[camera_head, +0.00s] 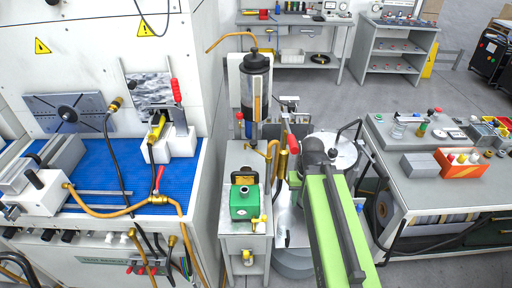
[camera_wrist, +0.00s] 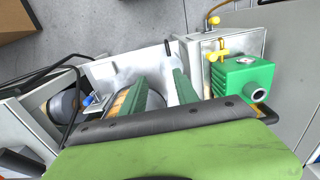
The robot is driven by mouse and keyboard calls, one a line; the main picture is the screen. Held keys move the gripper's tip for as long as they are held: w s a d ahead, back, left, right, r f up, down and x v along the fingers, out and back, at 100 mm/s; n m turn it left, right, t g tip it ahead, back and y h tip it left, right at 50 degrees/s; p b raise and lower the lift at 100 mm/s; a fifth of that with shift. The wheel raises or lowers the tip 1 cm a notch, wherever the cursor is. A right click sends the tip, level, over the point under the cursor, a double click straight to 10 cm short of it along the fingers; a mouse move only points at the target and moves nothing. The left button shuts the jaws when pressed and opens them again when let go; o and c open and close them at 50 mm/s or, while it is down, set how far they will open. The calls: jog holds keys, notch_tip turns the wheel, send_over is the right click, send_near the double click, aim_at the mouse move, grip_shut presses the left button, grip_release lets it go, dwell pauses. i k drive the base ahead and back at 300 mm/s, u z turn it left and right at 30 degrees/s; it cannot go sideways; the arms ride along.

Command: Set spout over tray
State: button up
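A copper-coloured bent pipe (camera_head: 270,155), which looks like the spout, stands beside the tall black and clear cylinder (camera_head: 255,88) in the head view. A brass upright piece (camera_head: 282,166) is just right of it. No tray can be told for certain; a white, shallow-walled part (camera_wrist: 118,70) lies below my gripper in the wrist view.
A green box (camera_head: 243,202) with a yellow tap (camera_head: 257,221) sits on the narrow grey stand left of my arm; the box also shows in the wrist view (camera_wrist: 243,78). A grey bench (camera_head: 440,190) stands right. A blue-matted bench (camera_head: 100,170) is left.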

aim_at(253, 143)
jog(key=u, duration=0.4)
jog(key=k, duration=1.35)
jog(key=u, duration=0.55)
jog(key=i, duration=1.55)
jog(key=u, duration=0.85)
